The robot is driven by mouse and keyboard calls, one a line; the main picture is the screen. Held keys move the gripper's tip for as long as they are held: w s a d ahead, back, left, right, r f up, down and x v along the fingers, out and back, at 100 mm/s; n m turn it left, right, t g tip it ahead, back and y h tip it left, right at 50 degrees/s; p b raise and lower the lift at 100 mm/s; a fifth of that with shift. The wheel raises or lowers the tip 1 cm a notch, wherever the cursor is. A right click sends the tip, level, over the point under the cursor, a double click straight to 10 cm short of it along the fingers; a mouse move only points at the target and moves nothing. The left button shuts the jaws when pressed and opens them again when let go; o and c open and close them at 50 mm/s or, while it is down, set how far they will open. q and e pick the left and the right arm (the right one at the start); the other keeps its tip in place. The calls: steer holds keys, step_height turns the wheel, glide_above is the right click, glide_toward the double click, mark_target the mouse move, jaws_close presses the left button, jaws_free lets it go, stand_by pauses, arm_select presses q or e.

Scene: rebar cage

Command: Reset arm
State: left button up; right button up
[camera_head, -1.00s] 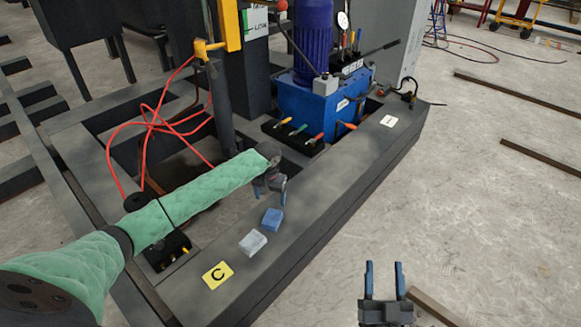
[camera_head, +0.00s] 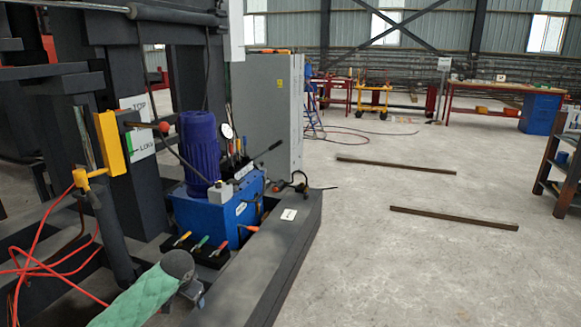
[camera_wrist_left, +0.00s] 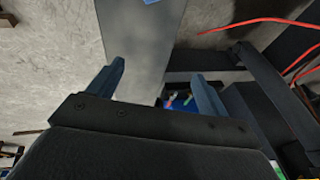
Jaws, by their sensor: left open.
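My left arm, in its green padded sleeve, comes in at the bottom left of the head view. My left gripper (camera_head: 192,290) is mostly hidden behind the end of the arm there, above the dark steel frame. In the left wrist view my left gripper (camera_wrist_left: 160,88) shows two blue fingers spread wide with nothing between them. A small blue piece (camera_wrist_left: 150,2) is just cut off by the top edge of that view, on the grey beam (camera_wrist_left: 140,40), apart from the fingers. My right gripper is not in view.
The blue hydraulic unit (camera_head: 205,211) with its purple motor (camera_head: 200,147) stands behind the gripper. Coloured-handled levers (camera_head: 200,247) and loose red cables (camera_head: 35,268) are close by. Two brown bars (camera_head: 453,217) lie on the open floor at right.

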arm_select(q)
steer(key=s+d+r+m+t+h+p, duration=0.1)
steer(key=s+d+r+t+h+p, duration=0.15)
steer(key=s+d+r+p, duration=0.9)
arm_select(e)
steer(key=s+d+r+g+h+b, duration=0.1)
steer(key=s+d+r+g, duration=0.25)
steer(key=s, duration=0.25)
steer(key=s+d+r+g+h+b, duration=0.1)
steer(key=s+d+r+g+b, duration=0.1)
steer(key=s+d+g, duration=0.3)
arm_select(q)
steer(key=s+d+n+g+p, duration=0.1)
steer(key=s+p, duration=0.6)
steer(key=s, duration=1)
steer(key=s+d+f+n+g+p, duration=0.1)
steer(key=s+d+p, duration=0.4)
steer(key=s, duration=1.2)
steer(key=n+g+h+p, duration=0.1)
steer(key=g+p, duration=0.1)
steer(key=shift+s+g, duration=0.35)
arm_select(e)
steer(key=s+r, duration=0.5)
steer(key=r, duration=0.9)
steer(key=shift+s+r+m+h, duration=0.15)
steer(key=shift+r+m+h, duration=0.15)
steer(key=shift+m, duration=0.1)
